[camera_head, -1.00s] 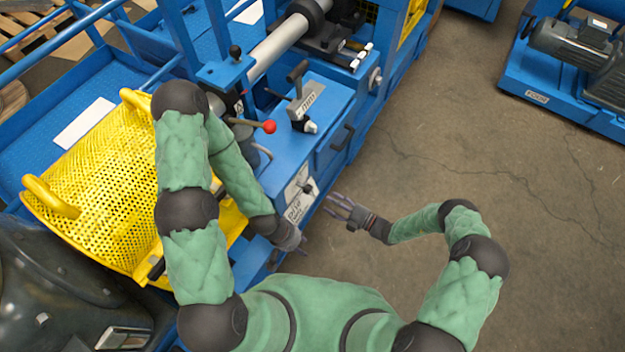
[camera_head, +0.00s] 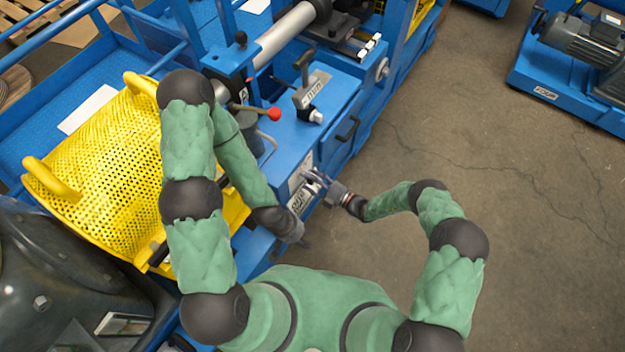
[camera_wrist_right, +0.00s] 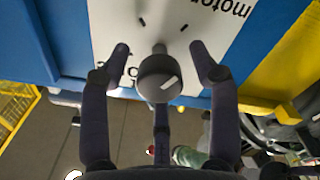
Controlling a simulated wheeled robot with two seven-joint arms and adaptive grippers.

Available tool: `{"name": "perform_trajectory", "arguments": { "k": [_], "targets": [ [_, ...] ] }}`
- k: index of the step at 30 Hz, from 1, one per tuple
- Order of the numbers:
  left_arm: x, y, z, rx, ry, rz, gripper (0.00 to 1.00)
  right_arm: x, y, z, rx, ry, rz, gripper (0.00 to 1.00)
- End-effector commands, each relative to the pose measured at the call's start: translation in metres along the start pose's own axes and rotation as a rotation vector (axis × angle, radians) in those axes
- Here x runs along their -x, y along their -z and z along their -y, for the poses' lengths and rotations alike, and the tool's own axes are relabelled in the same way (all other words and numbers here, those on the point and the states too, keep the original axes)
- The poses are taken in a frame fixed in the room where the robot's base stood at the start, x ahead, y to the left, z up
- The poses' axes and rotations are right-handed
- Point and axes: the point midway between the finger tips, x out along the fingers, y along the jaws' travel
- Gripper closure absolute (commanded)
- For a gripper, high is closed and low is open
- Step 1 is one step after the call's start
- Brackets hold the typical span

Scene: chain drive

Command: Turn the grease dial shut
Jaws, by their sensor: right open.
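The grease dial, a dark round knob (camera_wrist_right: 160,80) with a white mark, stands out from a white lettered plate (camera_wrist_right: 110,25) in the right wrist view. In the head view the plate (camera_head: 296,203) is on the blue machine's side; I cannot make out the dial behind my fingers there. My right gripper (camera_head: 315,183) is open at the plate. In the right wrist view its fingers (camera_wrist_right: 159,52) stand on either side of the dial, with visible gaps. My left gripper (camera_head: 303,242) is low beside the machine, below the plate; its fingers are too small to read.
A red-ball lever (camera_head: 274,114) and a black handle (camera_head: 347,129) stick out from the blue machine. A yellow perforated guard (camera_head: 100,175) lies to the left. The concrete floor (camera_head: 440,140) to the right is clear. A blue motor unit stands at upper right.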

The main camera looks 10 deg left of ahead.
Motion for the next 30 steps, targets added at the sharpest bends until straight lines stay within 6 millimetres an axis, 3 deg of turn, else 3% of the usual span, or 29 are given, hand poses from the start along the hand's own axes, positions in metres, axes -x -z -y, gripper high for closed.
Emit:
{"name": "perform_trajectory", "arguments": {
  "k": [2,3,9,20,30],
  "targets": [
    [0.0,0.0,0.0,0.0,0.0,0.0,0.6,0.0,0.0,0.0,0.0,0.0,0.0,0.39],
    [0.0,0.0,0.0,0.0,0.0,0.0,0.6,0.0,0.0,0.0,0.0,0.0,0.0,0.44],
    [0.0,0.0,0.0,0.0,0.0,0.0,0.6,0.0,0.0,0.0,0.0,0.0,0.0,0.95],
    [-0.003,0.0,0.001,0.0,0.0,0.0,0.6,0.0,0.0,0.001,0.042,0.001,-0.001,0.95],
    [-0.013,0.001,0.005,0.0,0.0,0.0,0.6,0.0,-0.001,0.001,0.27,0.0,-0.001,0.95]
  ]
}}
